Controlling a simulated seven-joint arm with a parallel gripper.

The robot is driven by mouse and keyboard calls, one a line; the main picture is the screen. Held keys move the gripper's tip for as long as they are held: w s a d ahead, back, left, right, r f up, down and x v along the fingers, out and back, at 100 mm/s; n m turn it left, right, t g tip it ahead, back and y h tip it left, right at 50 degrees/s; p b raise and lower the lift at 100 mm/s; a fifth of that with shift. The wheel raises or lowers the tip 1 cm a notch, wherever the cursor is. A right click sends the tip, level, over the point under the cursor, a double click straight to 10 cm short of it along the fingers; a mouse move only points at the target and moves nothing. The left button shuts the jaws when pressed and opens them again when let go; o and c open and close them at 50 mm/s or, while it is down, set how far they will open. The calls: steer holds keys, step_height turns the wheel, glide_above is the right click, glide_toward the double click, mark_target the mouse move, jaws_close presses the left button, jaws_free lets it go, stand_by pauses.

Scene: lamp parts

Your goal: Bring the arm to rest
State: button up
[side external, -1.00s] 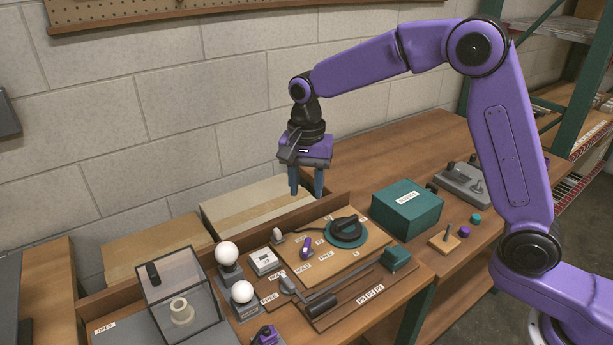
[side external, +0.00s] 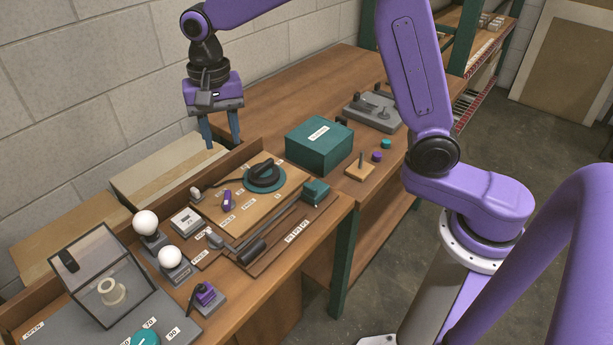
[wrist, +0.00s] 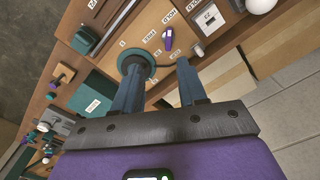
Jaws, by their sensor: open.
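My gripper (side external: 222,138) hangs in the air above the back edge of the bench in the side external view, fingers pointing down. Its two blue fingers are apart with nothing between them. In the wrist view my gripper (wrist: 160,85) shows both fingers spread, with the board behind them. The upper arm runs out of the top of the side external view, so part of it is hidden.
Below is a wooden board with a teal dial (side external: 265,177) and a purple switch (side external: 228,199). A teal box (side external: 319,146) stands to the right. Two white bulbs (side external: 146,222) and a clear case (side external: 108,280) stand at front left. Open air surrounds the gripper.

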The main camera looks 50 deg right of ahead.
steer(key=s+d+n, duration=0.4)
steer(key=s+n, duration=0.2)
steer(key=s, duration=0.4)
steer(key=s+d+f+n, duration=0.1)
steer(key=s+d+n, duration=0.4)
steer(key=s, duration=0.5)
steer(key=s+d+f+n, duration=0.1)
steer(key=s+d+n, duration=0.3)
steer(key=s+n, duration=0.4)
steer(key=shift+s+d+f, duration=0.2)
steer(key=shift+s, duration=0.8)
